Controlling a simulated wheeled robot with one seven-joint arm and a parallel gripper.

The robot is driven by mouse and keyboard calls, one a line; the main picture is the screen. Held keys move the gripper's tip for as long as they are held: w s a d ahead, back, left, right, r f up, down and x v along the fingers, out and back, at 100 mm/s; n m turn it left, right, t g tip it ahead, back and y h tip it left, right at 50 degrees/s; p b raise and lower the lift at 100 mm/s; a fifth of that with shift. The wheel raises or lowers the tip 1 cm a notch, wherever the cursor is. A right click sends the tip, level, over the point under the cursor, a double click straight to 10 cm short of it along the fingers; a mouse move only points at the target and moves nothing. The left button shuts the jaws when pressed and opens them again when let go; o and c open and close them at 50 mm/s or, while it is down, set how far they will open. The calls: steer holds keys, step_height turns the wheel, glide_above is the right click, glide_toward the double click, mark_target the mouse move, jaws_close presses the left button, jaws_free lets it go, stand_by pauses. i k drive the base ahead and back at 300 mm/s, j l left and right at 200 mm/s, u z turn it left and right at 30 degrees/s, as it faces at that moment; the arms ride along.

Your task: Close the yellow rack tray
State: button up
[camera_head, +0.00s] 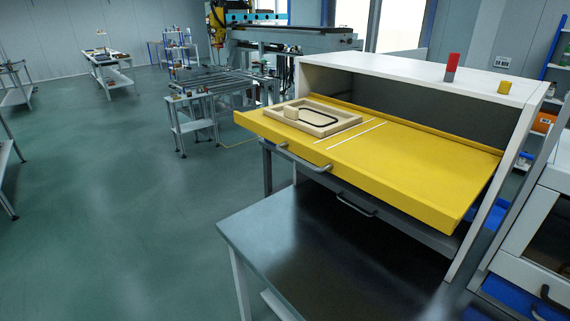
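The yellow rack tray (413,161) is pulled out of a white-topped rack housing (422,76) and juts forward over a dark table. Its front lip carries a grey bar handle (305,162) toward the left. A shallow wooden box (324,125) with a dark loop and a small block inside sits on the tray's left part, beside two white lines. The back part of the tray lies under the housing roof. My gripper does not show in this view.
A dark table (320,240) stands below the tray. A red and grey block (451,67) and a yellow block (504,87) stand on the housing top. A second handle (355,205) is under the tray. A cabinet (535,225) stands at right. Open floor (110,200) lies left.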

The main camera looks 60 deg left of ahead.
mark_target(433, 176)
steer(key=u, duration=1.8)
